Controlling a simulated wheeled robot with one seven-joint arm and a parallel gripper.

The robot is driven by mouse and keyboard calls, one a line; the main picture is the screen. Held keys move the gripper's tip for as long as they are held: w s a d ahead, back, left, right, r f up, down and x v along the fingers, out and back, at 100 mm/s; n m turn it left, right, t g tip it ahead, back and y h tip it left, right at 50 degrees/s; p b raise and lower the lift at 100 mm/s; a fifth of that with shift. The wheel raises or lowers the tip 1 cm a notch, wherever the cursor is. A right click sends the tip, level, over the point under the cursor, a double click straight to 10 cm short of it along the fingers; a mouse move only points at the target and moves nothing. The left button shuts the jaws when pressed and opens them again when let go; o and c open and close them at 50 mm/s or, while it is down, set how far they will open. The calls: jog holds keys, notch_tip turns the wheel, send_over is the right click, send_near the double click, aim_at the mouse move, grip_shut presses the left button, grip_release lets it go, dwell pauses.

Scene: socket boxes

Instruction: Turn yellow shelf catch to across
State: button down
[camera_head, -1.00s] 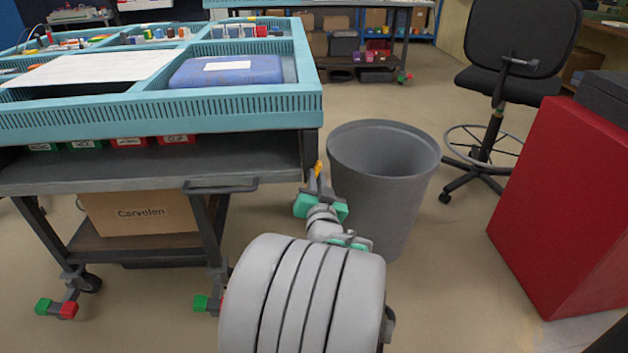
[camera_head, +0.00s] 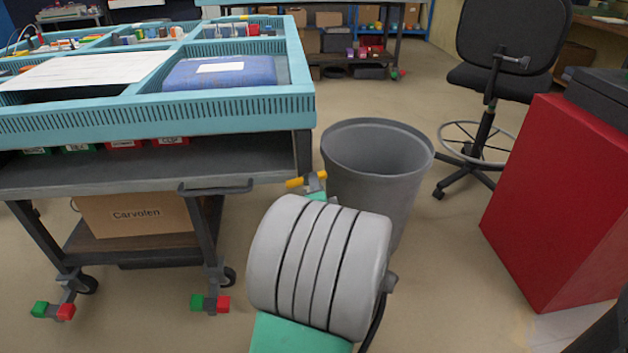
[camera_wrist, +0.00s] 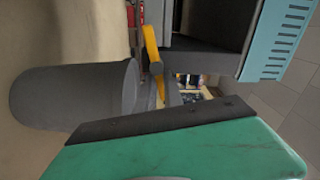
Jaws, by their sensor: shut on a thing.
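The yellow shelf catch (camera_head: 296,182) is at the right front corner of the teal-topped cart, by the shelf end. In the head view it lies nearly level, pointing left across the shelf's corner. In the wrist view the yellow catch (camera_wrist: 151,45) shows as a long bar beside the dark shelf opening. My gripper (camera_head: 317,182) is shut on the catch at its right end; the fingers partly hide that end. In the wrist view the fingertips (camera_wrist: 158,82) meet the lower end of the bar. The dark shelf (camera_head: 90,172) has red and green boxes in it.
A grey bin (camera_head: 375,165) stands just right of the catch and my gripper, close to my arm. A red cabinet (camera_head: 555,205) and a black chair (camera_head: 510,45) are farther right. The shelf's handle (camera_head: 215,188) sticks out at the front. Open floor lies in front.

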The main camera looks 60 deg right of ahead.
jog(key=shift+f+m+p, duration=0.15)
jog(key=shift+m+p, duration=0.05)
jog(key=shift+m, duration=0.55)
jog(key=shift+f+m+p, duration=0.15)
jog(key=shift+m+p, duration=0.05)
jog(key=shift+m, duration=0.55)
jog(key=c, duration=1.5)
grip_release()
jog(key=shift+o, duration=0.2)
jog(key=v, duration=0.8)
jog(key=shift+b, duration=0.35)
jog(key=shift+d, duration=0.1)
